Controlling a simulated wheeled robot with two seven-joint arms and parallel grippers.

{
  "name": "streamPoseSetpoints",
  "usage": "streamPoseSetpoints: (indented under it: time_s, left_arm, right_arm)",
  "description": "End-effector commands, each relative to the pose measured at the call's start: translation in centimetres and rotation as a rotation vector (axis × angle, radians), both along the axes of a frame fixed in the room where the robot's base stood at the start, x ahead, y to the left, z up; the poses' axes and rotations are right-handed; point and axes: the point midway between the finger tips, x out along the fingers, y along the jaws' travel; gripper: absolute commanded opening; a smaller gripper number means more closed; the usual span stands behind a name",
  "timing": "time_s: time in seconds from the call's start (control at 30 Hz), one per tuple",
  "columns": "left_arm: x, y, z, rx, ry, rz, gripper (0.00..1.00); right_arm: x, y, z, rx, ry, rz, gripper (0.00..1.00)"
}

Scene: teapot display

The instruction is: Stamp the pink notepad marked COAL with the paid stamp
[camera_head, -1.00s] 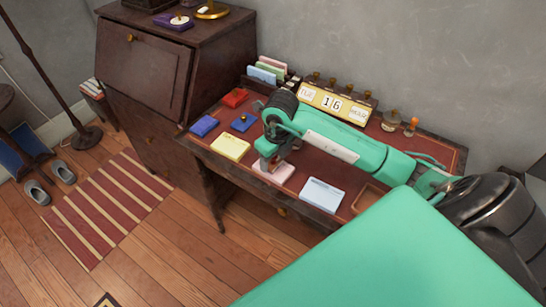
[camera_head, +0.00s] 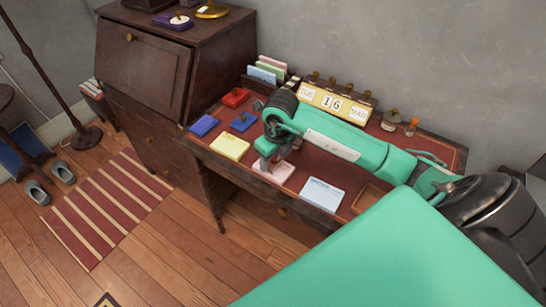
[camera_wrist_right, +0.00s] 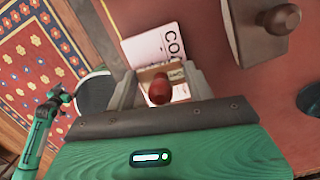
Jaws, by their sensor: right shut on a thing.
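The pink notepad (camera_head: 272,173) lies near the front edge of the desk, between a yellow and a pale blue notepad. In the right wrist view the notepad (camera_wrist_right: 148,45) shows black letters beginning "CO"; the rest is covered. My right gripper (camera_head: 271,162) is over the pink notepad, pointing down. It is shut on a stamp with a dark red knob (camera_wrist_right: 159,90) and a pale block below it. Whether the stamp touches the paper I cannot tell. My left gripper (camera_wrist_right: 62,95) shows small at the left of the wrist view, away from the desk; its jaws are unclear.
Yellow (camera_head: 230,146) and pale blue (camera_head: 321,194) notepads flank the pink one. Red (camera_head: 235,97) and blue (camera_head: 203,125) ink pads lie at the left. A calendar (camera_head: 333,103) and more stamps (camera_head: 391,119) stand at the back. A wooden tray (camera_head: 371,198) is at the right.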

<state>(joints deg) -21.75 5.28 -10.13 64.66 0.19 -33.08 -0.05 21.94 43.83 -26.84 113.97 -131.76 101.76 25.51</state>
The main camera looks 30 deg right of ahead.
Motion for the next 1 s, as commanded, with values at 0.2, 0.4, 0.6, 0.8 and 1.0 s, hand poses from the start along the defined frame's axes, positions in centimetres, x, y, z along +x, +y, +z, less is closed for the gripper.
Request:
streamPoseSetpoints:
  time_s: [0.2, 0.4, 0.6, 0.8, 1.0]
  left_arm:
    - [0.0, 0.0, 0.0, 0.0, 0.0, 0.0, 1.0]
    - [0.0, 0.0, 0.5, 0.0, 0.0, 0.0, 1.0]
    - [0.0, 0.0, 1.6, 0.0, 0.0, 0.0, 1.0]
    - [0.0, 0.0, 2.6, 0.0, 0.0, 0.0, 1.0]
    - [0.0, 0.0, 3.6, 0.0, 0.0, 0.0, 1.0]
  right_arm:
    - [-0.1, 0.0, -0.2, 0.0, 0.004, 0.001, 0.38]
    - [-0.1, 0.0, 0.6, -0.001, 0.003, 0.001, 0.38]
    - [-0.1, 0.0, 2.3, -0.001, 0.002, 0.002, 0.38]
    - [0.0, 0.0, 3.9, -0.001, 0.001, 0.001, 0.38]
    - [0.0, 0.0, 5.5, -0.001, 0.002, 0.001, 0.38]
